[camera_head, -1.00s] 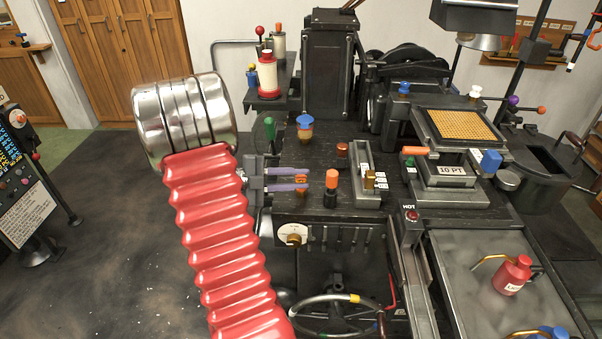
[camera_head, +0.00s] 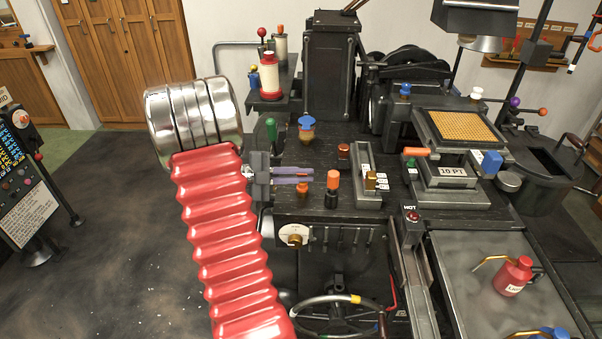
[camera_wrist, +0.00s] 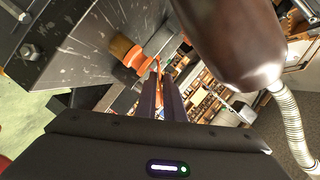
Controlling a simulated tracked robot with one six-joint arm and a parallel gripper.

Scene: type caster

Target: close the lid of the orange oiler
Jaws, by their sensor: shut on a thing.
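The small orange oiler (camera_head: 302,188) stands at the front left edge of the dark machine top, mostly below my fingers in the head view. My gripper (camera_head: 311,176) reaches in from the left, its purple fingers nearly together just above the oiler. In the wrist view my gripper (camera_wrist: 159,72) is shut on a thin orange piece at the fingertips, which looks like part of the oiler. An orange-brown rounded body (camera_wrist: 126,50) shows just beyond and left of the tips. The lid's angle is too small to tell.
A black bottle with an orange top (camera_head: 332,181) stands close to the right of my fingertips. A handwheel (camera_head: 336,306) is below. A red oil can (camera_head: 514,274) stands on the right tray.

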